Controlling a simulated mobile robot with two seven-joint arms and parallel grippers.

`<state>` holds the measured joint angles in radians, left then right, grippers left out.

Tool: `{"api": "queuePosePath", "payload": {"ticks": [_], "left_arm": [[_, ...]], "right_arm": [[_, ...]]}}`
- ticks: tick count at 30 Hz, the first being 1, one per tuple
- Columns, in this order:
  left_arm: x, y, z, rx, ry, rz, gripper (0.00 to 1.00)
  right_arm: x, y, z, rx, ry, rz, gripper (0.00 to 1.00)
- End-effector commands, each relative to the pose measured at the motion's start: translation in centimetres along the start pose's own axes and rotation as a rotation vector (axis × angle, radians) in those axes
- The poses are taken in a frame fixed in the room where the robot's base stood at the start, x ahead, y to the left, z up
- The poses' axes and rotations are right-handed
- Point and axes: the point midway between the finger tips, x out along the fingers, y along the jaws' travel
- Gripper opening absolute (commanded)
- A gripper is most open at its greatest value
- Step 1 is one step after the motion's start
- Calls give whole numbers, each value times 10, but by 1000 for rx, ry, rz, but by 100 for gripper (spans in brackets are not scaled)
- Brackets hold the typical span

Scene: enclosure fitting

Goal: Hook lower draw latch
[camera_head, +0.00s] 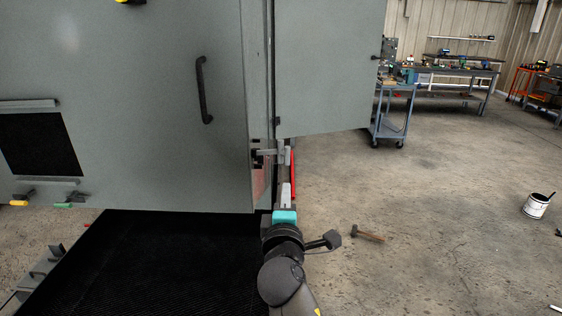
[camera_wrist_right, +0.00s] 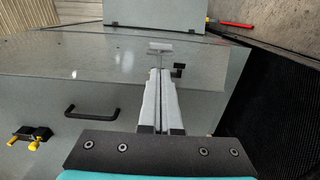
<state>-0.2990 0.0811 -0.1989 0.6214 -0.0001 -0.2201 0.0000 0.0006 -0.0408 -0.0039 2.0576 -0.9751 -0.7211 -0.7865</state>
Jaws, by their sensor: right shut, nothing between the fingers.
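The lower draw latch (camera_head: 270,153) is a small grey metal piece with dark parts on the right edge of the grey enclosure. In the right wrist view, a T-shaped metal bar (camera_wrist_right: 160,48) lies just beyond my fingertips, with a small black catch (camera_wrist_right: 178,70) close to its right. I cannot tell whether the bar is on the catch. My right gripper (camera_head: 286,186) is below the latch in the head view, its teal body lowest. In the wrist view its fingers (camera_wrist_right: 160,72) are together and empty; contact with the bar cannot be told. My left gripper is out of view.
The grey enclosure front (camera_head: 150,100) carries a black handle (camera_head: 204,90). A grey panel (camera_head: 325,65) stands out to the right. A hammer (camera_head: 367,233) and a paint can (camera_head: 536,206) are on the floor. A blue cart (camera_head: 392,110) stands behind; the right floor is mostly clear.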

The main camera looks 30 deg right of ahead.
Motion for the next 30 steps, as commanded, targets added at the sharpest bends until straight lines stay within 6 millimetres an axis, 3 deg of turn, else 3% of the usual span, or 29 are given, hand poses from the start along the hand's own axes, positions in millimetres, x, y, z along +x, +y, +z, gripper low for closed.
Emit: {"api": "queuePosePath", "payload": {"ticks": [7,11,30], "left_arm": [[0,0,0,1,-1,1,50],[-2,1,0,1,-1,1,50],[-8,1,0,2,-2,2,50]], "right_arm": [[3,-1,-1,1,2,-1,0],[15,0,-1,0,3,-1,0],[114,-1,-1,1,1,-3,0]]}}
